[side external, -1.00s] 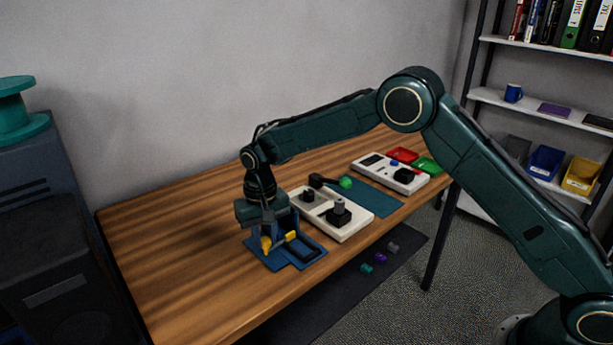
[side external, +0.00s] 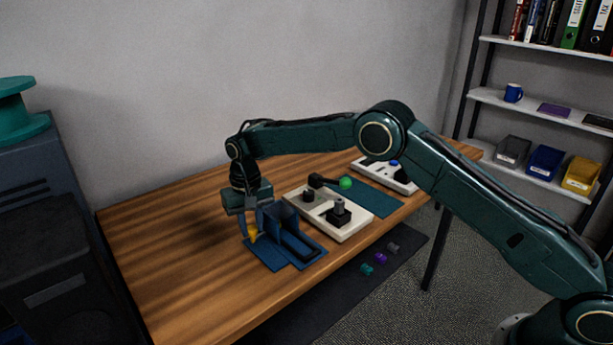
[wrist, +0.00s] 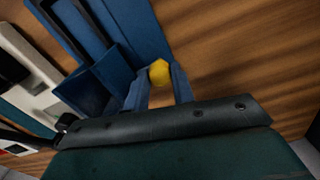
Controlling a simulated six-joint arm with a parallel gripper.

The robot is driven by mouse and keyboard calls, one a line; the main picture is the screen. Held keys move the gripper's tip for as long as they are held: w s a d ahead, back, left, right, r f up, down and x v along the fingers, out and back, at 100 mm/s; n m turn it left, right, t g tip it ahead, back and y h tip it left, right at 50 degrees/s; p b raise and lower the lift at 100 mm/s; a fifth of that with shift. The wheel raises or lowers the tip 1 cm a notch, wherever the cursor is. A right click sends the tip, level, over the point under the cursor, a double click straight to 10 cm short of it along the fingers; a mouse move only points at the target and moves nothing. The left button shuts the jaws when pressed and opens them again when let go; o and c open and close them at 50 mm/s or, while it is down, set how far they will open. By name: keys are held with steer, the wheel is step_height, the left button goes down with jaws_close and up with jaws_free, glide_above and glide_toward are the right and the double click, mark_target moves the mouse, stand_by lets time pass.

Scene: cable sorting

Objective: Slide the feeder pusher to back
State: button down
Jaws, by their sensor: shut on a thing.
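The blue feeder (side external: 296,243) stands near the front edge of the wooden table, with a flat base and upright walls. It also shows at the upper left of the wrist view (wrist: 122,62). The yellow feeder pusher (side external: 253,234) is at the feeder's left end in the side view. In the wrist view the yellow pusher (wrist: 159,71) sits between my two fingertips. My gripper (side external: 250,236) points down and is shut on the pusher. The rest of the pusher is hidden by the feeder walls and my fingers.
A cream panel (side external: 310,213) with black knobs and a lever with a green tip (side external: 346,183) stands right of the feeder. Behind it lie a teal mat (side external: 380,200) and another white panel (side external: 400,184), partly covered by my arm. The table left of the feeder is clear.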

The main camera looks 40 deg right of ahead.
steer(key=shift+w+r, duration=0.1)
steer(key=shift+w, duration=0.2)
steer(key=c, duration=1.2)
jaws_free()
steer(key=shift+o, duration=0.2)
steer(key=shift+s+d, duration=0.1)
steer(key=shift+s, duration=0.15)
steer(key=shift+s, duration=0.1)
steer(key=shift+s, duration=4.2)
step_height(320, 180, up, 14)
steer(key=s+d+r+n+t, duration=0.1)
steer(key=s+d+r+t, duration=0.1)
steer(key=s+d+r, duration=0.5)
steer(key=shift+s+d+r, duration=0.2)
steer(key=shift+s+r, duration=1.35)
steer(key=shift+s, duration=0.3)
